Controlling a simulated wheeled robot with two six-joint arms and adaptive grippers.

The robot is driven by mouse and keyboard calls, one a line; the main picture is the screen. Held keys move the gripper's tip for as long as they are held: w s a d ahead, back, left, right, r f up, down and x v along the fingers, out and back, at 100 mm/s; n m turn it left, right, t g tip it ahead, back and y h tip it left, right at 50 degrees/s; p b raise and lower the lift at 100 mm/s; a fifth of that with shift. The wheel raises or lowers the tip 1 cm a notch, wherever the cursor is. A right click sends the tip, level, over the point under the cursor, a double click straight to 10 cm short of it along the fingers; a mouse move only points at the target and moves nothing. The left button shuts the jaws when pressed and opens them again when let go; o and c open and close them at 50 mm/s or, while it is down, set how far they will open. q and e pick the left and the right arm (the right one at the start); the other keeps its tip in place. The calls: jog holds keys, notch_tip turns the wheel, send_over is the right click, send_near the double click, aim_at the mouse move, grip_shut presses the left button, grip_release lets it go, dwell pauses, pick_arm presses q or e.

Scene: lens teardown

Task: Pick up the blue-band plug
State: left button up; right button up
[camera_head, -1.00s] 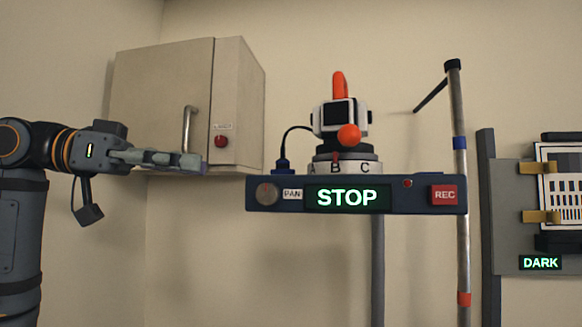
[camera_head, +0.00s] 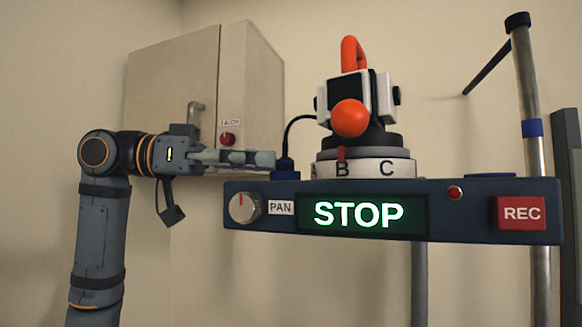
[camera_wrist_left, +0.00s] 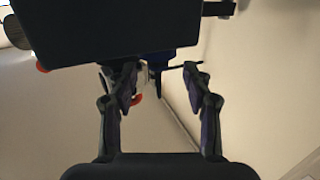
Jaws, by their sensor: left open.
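The blue-band plug (camera_head: 285,163) stands upright at the left end of the dark blue console's top, with a black cable rising from it. My left gripper (camera_head: 273,160) reaches in from the left, with its fingertips right beside the plug in the head view. In the left wrist view the two fingers (camera_wrist_left: 160,72) are spread apart. A dark blue and black shape, likely the plug (camera_wrist_left: 155,62), shows between the fingertips there, dim and partly hidden; I cannot tell whether they touch it. My right gripper is out of view.
The console (camera_head: 470,222) has a PAN knob (camera_head: 244,208), a STOP display (camera_head: 360,213) and a REC button (camera_head: 520,213). A camera head with an orange ball (camera_head: 350,118) sits on a lettered turntable (camera_head: 366,168). A wall cabinet (camera_head: 172,95) is behind my arm; a metal pole (camera_head: 527,85) stands right.

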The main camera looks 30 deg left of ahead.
aim_at(286, 158)
pick_arm(q)
jog(key=shift+w+d+r+p, duration=0.2)
jog(key=shift+w+d+p, duration=0.1)
jog(key=shift+d+p, duration=0.2)
jog(key=shift+w+d+r+p, duration=0.15)
jog(key=shift+w+d+p, duration=0.15)
jog(key=shift+p, duration=0.2)
jog(key=shift+x, duration=1.25)
jog(key=shift+s+d+f, duration=0.1)
jog(key=shift+f, duration=0.15)
jog(key=shift+s+a, duration=0.2)
jog(key=c, duration=0.6)
jog(key=shift+w+d, duration=0.1)
grip_shut()
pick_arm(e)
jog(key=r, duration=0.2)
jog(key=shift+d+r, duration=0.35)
